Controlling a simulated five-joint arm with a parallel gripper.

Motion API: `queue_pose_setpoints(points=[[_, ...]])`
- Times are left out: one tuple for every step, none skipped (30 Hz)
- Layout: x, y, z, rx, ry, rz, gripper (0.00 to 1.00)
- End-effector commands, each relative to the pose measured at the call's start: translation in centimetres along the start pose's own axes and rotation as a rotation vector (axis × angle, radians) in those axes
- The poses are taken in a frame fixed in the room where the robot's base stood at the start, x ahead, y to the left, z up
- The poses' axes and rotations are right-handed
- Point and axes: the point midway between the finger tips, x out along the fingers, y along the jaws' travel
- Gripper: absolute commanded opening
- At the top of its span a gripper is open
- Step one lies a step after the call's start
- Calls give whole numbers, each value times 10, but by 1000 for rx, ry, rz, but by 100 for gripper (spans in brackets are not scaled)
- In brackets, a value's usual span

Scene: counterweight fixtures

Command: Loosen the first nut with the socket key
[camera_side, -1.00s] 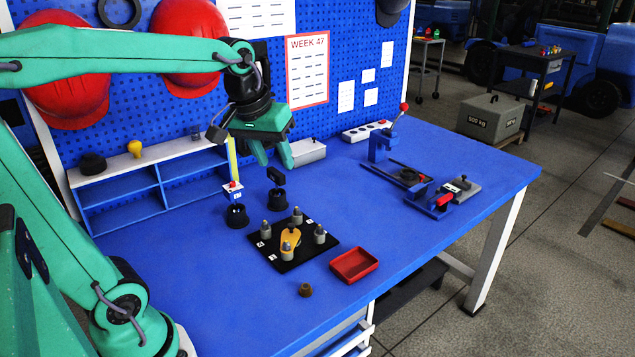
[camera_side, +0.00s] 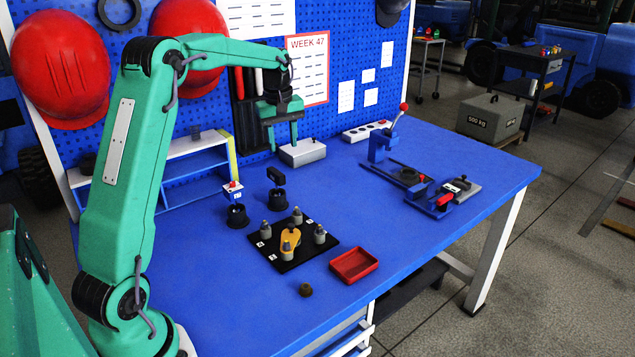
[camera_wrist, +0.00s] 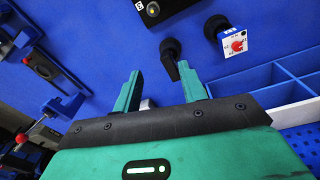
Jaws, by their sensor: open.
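A black tool with a flat upright handle (camera_side: 276,176), which looks like a socket key, stands in a round black holder (camera_side: 277,201). It also shows in the wrist view (camera_wrist: 171,58). A second holder (camera_side: 238,217) beside it carries a tool with a white tag and red top (camera_side: 233,187), also in the wrist view (camera_wrist: 234,43). A black plate (camera_side: 270,253) bears several grey posts with nuts and a yellow piece (camera_side: 290,239); which nut is first I cannot tell. My gripper (camera_side: 284,144) is open and empty, above and behind the holders, apart from both.
A grey box (camera_side: 302,153) stands below my gripper by the pegboard. A blue lever fixture (camera_side: 384,146) stands to the right. A shelf (camera_side: 193,180) is at the left.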

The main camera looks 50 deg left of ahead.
Motion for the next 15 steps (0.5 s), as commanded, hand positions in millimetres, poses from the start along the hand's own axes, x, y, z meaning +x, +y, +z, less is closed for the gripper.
queue_pose_setpoints(points=[[11, 0, -12, -40, -10, -13, 42], [16, -1, -18, -65, -15, -19, 42], [23, -2, -27, -95, -20, -27, 42], [28, -2, -32, -116, -23, -31, 42], [32, -2, -37, -136, -27, -37, 42], [38, -4, -44, -162, -32, -43, 42], [41, -4, -48, -177, -34, -47, 42], [45, -5, -51, -193, -37, -51, 42], [49, -6, -55, -209, -39, -55, 42], [51, -6, -58, -220, -41, -58, 42], [53, -7, -60, -229, -42, -60, 42], [55, -7, -62, -239, -43, -62, 42], [56, -7, -64, -245, -44, -63, 42], [57, -8, -64, -248, -45, -64, 42], [58, -8, -65, -251, -45, -65, 42]])
